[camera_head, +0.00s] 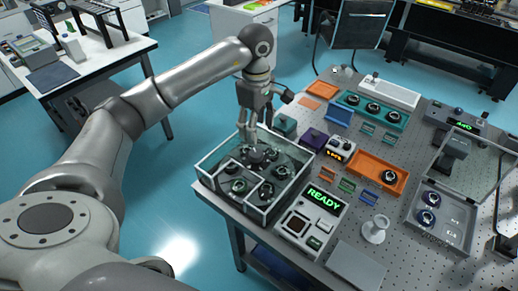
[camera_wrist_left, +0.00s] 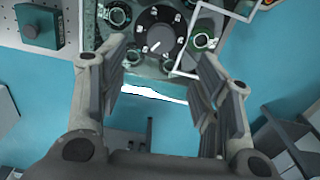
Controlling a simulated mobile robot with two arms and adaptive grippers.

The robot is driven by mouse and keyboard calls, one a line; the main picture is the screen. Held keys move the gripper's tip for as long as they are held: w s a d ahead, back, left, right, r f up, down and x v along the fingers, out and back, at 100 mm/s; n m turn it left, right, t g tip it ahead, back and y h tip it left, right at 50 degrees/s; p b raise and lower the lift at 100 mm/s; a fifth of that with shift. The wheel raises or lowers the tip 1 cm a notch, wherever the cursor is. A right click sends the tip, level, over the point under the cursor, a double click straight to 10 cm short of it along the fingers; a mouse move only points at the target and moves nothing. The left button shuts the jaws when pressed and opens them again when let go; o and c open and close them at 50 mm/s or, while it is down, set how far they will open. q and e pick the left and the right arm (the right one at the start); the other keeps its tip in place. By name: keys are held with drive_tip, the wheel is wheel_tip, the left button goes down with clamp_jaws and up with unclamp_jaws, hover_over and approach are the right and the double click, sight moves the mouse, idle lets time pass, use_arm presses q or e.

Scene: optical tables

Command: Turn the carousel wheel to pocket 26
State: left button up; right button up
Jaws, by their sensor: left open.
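The carousel is a clear-walled case (camera_head: 207,180) at the near left corner of the optical table, with several dark round parts in its pockets. Its wheel shows in the left wrist view as a black knob (camera_wrist_left: 160,33) with white marks around its face and a pale pointer line. The marks are too small to read surely. My left gripper (camera_head: 249,140) points down over the case; in its wrist view the open, empty fingers (camera_wrist_left: 163,62) sit apart on either side below the knob. Contact with the knob cannot be told. My right gripper is not in view.
A control box (camera_head: 310,216) beside the case reads READY in green. An orange tray (camera_head: 362,172), a teal tray (camera_head: 391,117) and a clear-lidded box (camera_head: 440,222) stand farther right. A white spool-shaped stand (camera_head: 375,230) is near the front. Open floor lies left of the table.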

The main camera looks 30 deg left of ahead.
sight(257, 153)
use_arm(q)
wheel_tip(257, 153, down, 9)
drive_tip(key=p, duration=0.2)
drive_tip(key=shift+s+f+p, duration=0.1)
drive_tip(key=shift+f+p, duration=0.1)
drive_tip(key=shift+p, duration=0.2)
drive_tip(key=shift+f, duration=0.6)
clamp_jaws()
